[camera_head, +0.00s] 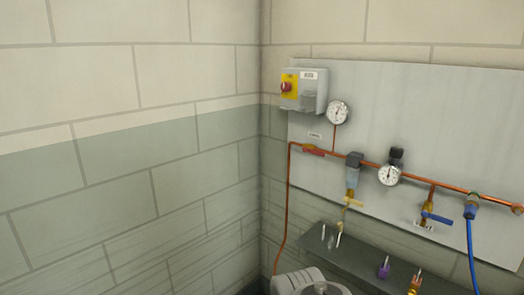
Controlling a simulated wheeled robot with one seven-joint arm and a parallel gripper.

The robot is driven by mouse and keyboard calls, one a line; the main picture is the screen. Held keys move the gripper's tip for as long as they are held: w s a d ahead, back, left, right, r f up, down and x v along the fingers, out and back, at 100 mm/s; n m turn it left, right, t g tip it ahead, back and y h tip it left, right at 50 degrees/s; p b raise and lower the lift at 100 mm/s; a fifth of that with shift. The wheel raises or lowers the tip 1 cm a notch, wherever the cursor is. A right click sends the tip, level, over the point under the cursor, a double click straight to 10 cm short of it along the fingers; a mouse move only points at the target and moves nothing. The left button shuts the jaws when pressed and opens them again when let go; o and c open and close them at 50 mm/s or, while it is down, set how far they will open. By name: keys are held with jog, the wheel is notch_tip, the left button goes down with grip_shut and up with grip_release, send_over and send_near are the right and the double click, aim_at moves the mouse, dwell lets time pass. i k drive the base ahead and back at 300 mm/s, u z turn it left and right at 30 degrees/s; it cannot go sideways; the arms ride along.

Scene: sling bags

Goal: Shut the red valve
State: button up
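The red valve (313,150) is on the copper pipe near the left edge of the grey wall panel. Its red lever looks to lie along the pipe, just right of the bend where the pipe turns down. Nothing touches it. My gripper is not in view. Pale grey rounded parts at the bottom edge, below the shelf, look like part of my arm, but I cannot be sure.
A grey switch box (308,90) with a red knob on yellow is above the valve, beside a gauge (337,112). A dark shelf (355,251) juts out below.

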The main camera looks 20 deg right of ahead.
aim_at(305, 149)
jog(key=u, duration=0.6)
jog(key=i, duration=0.75)
jog(key=u, duration=0.3)
